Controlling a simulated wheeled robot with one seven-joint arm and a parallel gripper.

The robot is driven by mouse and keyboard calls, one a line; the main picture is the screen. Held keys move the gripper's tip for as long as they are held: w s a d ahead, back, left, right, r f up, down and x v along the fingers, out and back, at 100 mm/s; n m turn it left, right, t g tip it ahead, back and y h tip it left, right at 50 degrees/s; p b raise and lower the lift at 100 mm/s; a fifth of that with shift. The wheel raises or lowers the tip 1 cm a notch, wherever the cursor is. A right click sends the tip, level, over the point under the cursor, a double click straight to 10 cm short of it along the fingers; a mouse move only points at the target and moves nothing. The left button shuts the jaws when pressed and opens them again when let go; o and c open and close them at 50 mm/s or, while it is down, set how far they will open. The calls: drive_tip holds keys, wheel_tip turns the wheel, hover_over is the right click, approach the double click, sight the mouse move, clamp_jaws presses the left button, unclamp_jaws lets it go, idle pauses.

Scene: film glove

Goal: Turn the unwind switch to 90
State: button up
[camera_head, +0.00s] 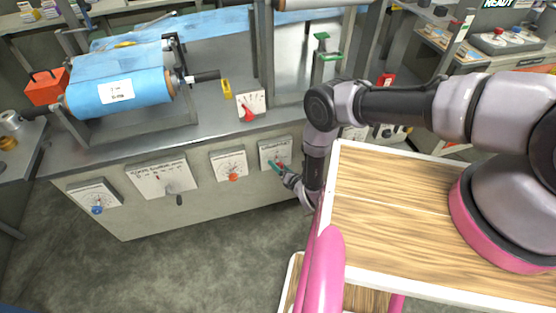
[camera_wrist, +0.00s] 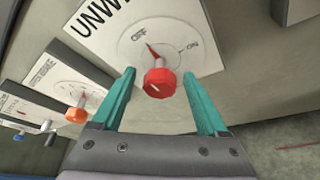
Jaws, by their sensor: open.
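The unwind switch is a red knob (camera_wrist: 158,82) on a white panel (camera_wrist: 100,25) whose partly cut-off lettering reads "UNW". The dial has OFF and ON marks, and a thin red pointer lies near OFF. My gripper (camera_wrist: 159,76) is open, with one teal finger on each side of the knob. I cannot tell whether either finger touches it. In the head view, my gripper (camera_head: 277,165) is at the rightmost clear panel (camera_head: 271,145) on the bench front and partly covers its dial.
To the left on the bench front are a panel with an orange knob (camera_head: 232,177), a lever panel (camera_head: 158,172) and a blue-knob panel (camera_head: 96,210). A blue film roll (camera_head: 140,85) stands on the bench. My wooden-topped base is close on the right.

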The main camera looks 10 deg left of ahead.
drive_tip(key=shift+a, duration=0.1)
clamp_jaws()
drive_tip(key=shift+w+m+y, duration=0.1)
drive_tip(key=shift+m+y, duration=0.3)
drive_tip(key=shift+m, duration=0.3)
drive_tip(key=shift+m+y, duration=0.5)
drive_tip(key=shift+m, duration=0.5)
unclamp_jaws()
